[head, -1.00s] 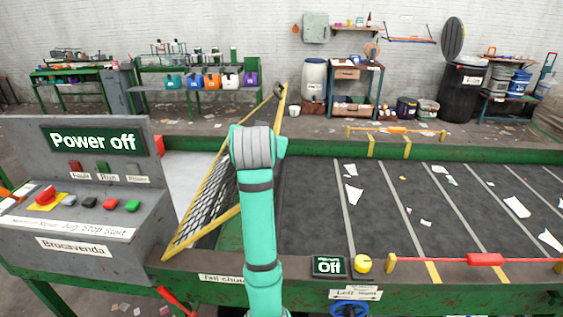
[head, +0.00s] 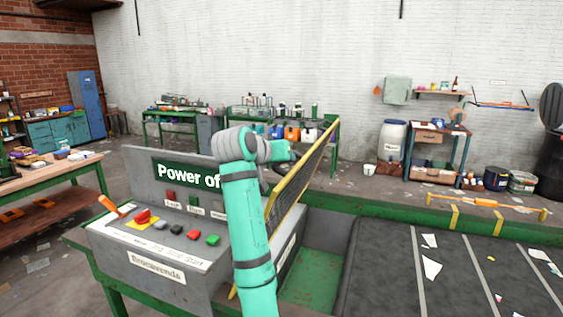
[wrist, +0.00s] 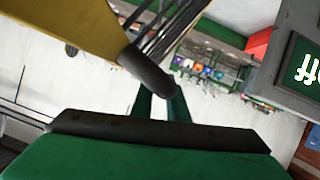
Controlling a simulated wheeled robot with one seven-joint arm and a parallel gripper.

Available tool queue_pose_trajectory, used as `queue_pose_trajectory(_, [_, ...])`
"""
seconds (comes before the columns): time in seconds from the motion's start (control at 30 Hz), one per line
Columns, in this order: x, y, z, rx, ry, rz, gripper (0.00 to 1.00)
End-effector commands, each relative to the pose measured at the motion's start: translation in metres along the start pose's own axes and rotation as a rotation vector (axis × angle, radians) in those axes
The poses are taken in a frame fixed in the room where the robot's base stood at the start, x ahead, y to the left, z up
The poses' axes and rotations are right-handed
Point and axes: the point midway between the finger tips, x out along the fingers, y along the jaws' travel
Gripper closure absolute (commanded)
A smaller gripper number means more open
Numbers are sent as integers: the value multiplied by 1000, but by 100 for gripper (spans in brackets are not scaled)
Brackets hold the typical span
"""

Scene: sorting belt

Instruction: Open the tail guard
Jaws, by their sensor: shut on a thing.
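The tail guard (head: 303,177) is a mesh panel in a yellow frame. In the head view it stands steeply tilted, raised at the tail end of the belt, with the green-floored chute bay (head: 312,278) open beside it. In the wrist view its yellow frame (wrist: 78,42) and mesh fill the upper left, with a dark bar-like handle (wrist: 148,72) at the frame's edge. My gripper (wrist: 160,100) has its two teal fingers at this handle and is shut on it. In the head view my arm hides most of the grip and part of the guard.
The control console (head: 165,235) stands left of the guard, with a "Power off" display (head: 187,174) partly behind my arm and several buttons. The dark belt (head: 400,270) with paper scraps lies to the right. A workbench (head: 50,180) is at far left.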

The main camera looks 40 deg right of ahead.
Motion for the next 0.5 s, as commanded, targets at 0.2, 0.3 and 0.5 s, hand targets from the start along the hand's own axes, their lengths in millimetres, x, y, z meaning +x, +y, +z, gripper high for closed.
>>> queue_pose_trajectory(0.2, [3,-2,3,-6,-8,3,100])
queue_pose_trajectory(0.3, [3,-2,3,-6,-9,3,100])
queue_pose_trajectory(0.5, [3,-2,3,-6,-8,3,78])
